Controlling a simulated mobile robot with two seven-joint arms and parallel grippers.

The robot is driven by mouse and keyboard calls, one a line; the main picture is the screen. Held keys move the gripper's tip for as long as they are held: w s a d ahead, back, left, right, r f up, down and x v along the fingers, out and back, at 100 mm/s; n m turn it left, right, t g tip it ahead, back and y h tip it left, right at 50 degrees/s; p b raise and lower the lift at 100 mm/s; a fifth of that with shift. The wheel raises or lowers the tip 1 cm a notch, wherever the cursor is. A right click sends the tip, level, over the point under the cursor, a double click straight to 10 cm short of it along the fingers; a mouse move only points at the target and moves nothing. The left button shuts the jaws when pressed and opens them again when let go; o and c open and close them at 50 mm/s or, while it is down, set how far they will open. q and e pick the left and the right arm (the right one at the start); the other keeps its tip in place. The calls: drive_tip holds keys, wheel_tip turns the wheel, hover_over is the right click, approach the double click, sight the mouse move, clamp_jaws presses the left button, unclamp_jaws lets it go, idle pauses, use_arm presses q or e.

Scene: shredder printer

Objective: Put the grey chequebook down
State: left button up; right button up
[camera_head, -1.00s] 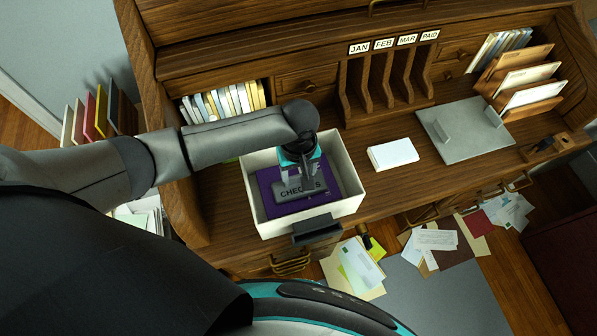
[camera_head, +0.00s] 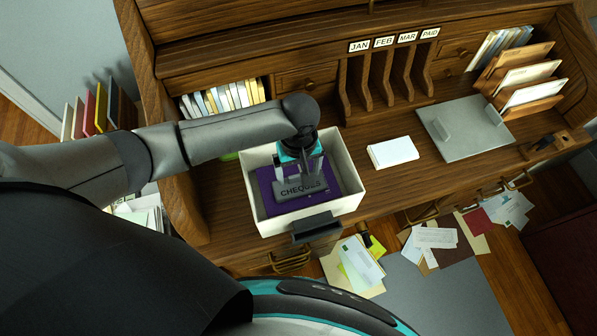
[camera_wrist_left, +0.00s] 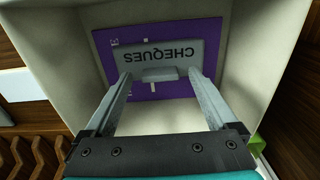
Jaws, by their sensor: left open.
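The grey chequebook (camera_head: 302,188), marked CHEQUES, lies flat on a purple item (camera_head: 267,190) inside the white box (camera_head: 352,203). It also shows in the left wrist view (camera_wrist_left: 168,54), with a small grey tab at its near edge. My left gripper (camera_head: 302,184) is inside the box over the chequebook. In the left wrist view its two fingers (camera_wrist_left: 160,80) are spread on either side of the tab, with gaps between. Whether the fingertips touch the chequebook is hard to tell. My right gripper is not in view.
The box stands on the wooden desk (camera_head: 420,188) near its front edge, with walls close around my gripper. A white paper stack (camera_head: 392,152) and a grey plate with handles (camera_head: 465,130) lie to the right. Upright books (camera_head: 225,100) stand behind.

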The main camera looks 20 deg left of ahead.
sight(298, 176)
use_arm(q)
wheel_tip(298, 176, up, 12)
drive_tip(key=p, duration=0.3)
